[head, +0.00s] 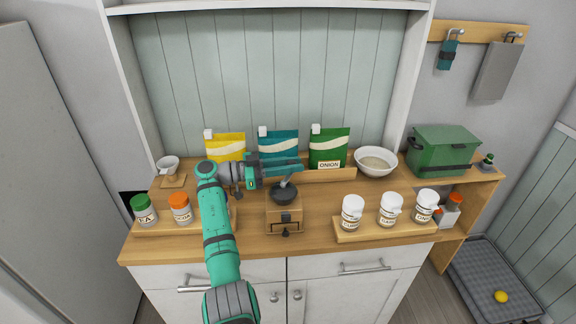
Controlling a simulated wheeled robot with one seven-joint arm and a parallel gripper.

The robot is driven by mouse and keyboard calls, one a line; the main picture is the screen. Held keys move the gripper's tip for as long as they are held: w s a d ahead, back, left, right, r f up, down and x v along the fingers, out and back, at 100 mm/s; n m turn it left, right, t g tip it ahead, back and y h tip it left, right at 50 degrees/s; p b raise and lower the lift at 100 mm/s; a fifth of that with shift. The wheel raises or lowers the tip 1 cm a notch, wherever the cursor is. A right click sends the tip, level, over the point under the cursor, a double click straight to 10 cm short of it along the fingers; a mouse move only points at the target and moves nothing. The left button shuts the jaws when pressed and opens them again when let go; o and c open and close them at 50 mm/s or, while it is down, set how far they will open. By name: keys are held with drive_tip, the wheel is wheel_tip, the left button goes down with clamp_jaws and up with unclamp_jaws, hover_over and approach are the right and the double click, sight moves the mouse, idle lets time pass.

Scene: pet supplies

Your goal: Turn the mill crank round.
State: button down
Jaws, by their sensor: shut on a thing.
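The mill (284,215) stands upright near the middle of the counter's front, a wooden box with a dark bowl-shaped top and a small drawer knob. Its grey crank (289,184) rises from the top and leans toward the upper right. My gripper (293,171) reaches in from the left, just above and behind the mill top. It is shut on the upper end of the crank, and its fingers hide most of that end.
Yellow, teal and green bags (328,148) stand in a row behind. A white bowl (376,162) is at the back right. A wooden tray (388,233) with white-capped jars is right of the mill; orange- and green-capped jars (180,209) stand left. A green box (444,150) is far right.

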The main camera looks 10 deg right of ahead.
drive_tip(key=shift+s+d+f, duration=0.1)
drive_tip(key=shift+f, duration=0.05)
drive_tip(key=c, duration=1.5)
unclamp_jaws()
drive_tip(key=shift+r, duration=0.65)
drive_tip(key=s+a+r, duration=0.1)
drive_tip(key=s+r, duration=0.3)
drive_tip(key=s+a+r, duration=0.1)
drive_tip(key=s+r, duration=0.3)
drive_tip(key=s, duration=0.1)
drive_tip(key=s+a+r, duration=0.1)
drive_tip(key=s+r, duration=0.2)
drive_tip(key=s, duration=0.1)
drive_tip(key=shift+s+r, duration=0.3)
drive_tip(key=shift+r, duration=0.1)
drive_tip(key=shift+a, duration=0.1)
